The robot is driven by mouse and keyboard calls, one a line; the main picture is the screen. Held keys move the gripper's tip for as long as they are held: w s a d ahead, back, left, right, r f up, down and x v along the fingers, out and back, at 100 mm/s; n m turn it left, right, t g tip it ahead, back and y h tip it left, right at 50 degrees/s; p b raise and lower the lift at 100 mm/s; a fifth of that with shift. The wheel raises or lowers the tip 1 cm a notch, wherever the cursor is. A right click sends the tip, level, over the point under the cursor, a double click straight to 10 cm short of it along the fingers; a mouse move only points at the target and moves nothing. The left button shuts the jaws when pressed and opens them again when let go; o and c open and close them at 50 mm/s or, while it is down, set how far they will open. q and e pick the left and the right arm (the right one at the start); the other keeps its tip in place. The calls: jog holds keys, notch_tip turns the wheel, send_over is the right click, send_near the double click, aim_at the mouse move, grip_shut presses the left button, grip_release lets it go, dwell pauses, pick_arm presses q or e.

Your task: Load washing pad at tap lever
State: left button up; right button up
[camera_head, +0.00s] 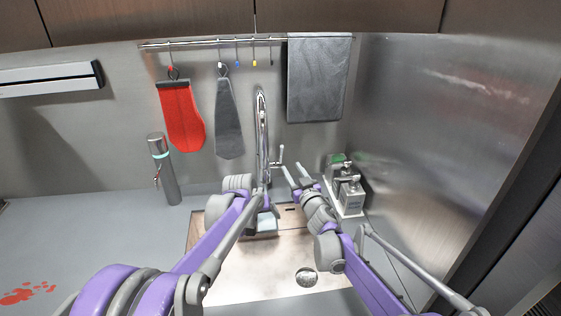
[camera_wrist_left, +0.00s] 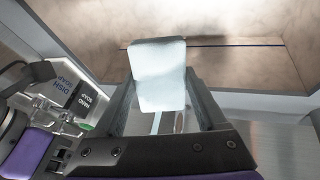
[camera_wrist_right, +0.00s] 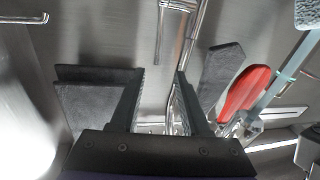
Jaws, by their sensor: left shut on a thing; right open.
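The washing pad (camera_head: 266,225), a pale blue-grey block, is held over the sink; it fills the middle of the left wrist view (camera_wrist_left: 157,75) and its corner shows in the right wrist view (camera_wrist_right: 308,13). My left gripper (camera_head: 266,208) is shut on it, a finger on each side (camera_wrist_left: 162,100). The tap lever (camera_head: 279,157) sticks up at the right of the chrome tap (camera_head: 262,120). My right gripper (camera_head: 294,170) is open and empty just right of the lever. In the right wrist view, the lever (camera_wrist_right: 160,35) appears ahead of its spread fingers (camera_wrist_right: 158,85).
The sink (camera_head: 280,262) lies below both grippers. Soap dispensers (camera_head: 351,194) stand close at its right. A red mitt (camera_head: 182,118), a grey pad (camera_head: 228,120) and a grey towel (camera_head: 318,80) hang from the rail. A grey cylinder (camera_head: 165,170) stands left. A steel wall closes the right.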

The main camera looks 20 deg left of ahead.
aim_at(282, 150)
jog(key=shift+h, duration=0.3)
jog(key=x, duration=1.1)
jog(key=shift+w+a+r, duration=0.2)
jog(key=shift+w+r, duration=0.15)
jog(key=shift+r, duration=0.05)
grip_shut()
dwell(0.9)
